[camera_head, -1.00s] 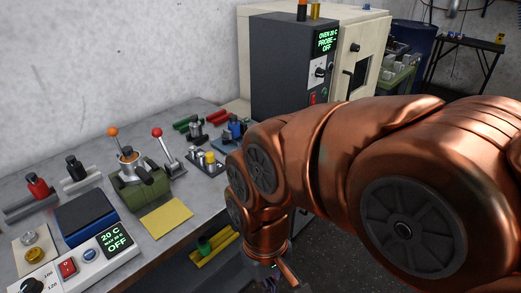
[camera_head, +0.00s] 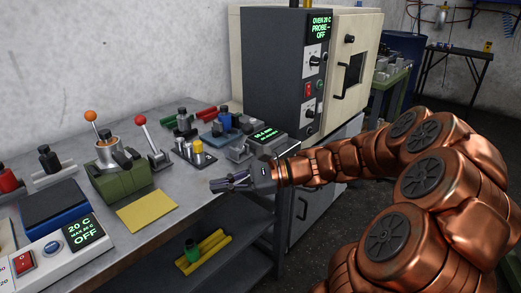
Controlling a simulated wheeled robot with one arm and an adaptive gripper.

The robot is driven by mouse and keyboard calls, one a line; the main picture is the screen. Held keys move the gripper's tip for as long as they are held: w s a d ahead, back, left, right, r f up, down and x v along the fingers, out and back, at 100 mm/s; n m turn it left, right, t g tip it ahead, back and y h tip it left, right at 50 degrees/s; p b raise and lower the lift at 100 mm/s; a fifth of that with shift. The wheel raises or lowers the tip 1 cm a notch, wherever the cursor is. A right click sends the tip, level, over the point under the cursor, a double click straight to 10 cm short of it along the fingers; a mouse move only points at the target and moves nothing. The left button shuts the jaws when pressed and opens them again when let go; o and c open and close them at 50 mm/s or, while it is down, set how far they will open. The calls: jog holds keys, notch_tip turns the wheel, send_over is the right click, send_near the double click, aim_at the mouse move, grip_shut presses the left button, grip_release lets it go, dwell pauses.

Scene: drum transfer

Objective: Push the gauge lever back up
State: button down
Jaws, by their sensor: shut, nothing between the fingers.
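A red-ball lever (camera_head: 147,138) stands tilted to the left on a small metal base on the bench. An orange-ball lever (camera_head: 96,128) rises behind the green fixture (camera_head: 118,182). A small gauge-like unit with a green-lit display (camera_head: 264,135) sits farther right on the bench, near the oven. I cannot tell for sure which lever is the gauge lever. My gripper (camera_head: 222,184) is shut and empty, over the bench's front edge. It is in front of the gauge-like unit and to the right of the red-ball lever, apart from both.
The oven (camera_head: 270,75) stands at the back right. A yellow pad (camera_head: 147,210) lies on the bench front. Small metal fixtures and weights (camera_head: 196,148) crowd the bench between the red-ball lever and display unit. A heater box (camera_head: 50,252) is at lower left. A lower shelf holds yellow bars (camera_head: 204,253).

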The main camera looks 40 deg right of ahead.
jog(key=d+f+m+t+h+b, duration=0.1)
jog(key=d+m+t, duration=0.4)
jog(key=d, duration=0.7)
jog(key=d+f+m+t+h+b, duration=0.1)
jog(key=d+m+t+h+b, duration=0.2)
jog(key=d, duration=1)
jog(key=m+t+h, duration=0.1)
jog(key=m+t, duration=0.2)
jog(key=shift+w+d+f+m, duration=0.2)
jog(key=shift+f+m, duration=0.1)
send_near(243, 138)
jog(key=w+a+r, duration=0.1)
jog(key=w+r, duration=0.2)
jog(key=r, duration=0.2)
jog(key=shift+w+a+f+b, duration=0.1)
jog(key=shift+w+a+b, duration=0.05)
jog(key=shift+b, duration=0.3)
jog(key=shift+r+p, duration=0.2)
jog(key=shift+p, duration=0.15)
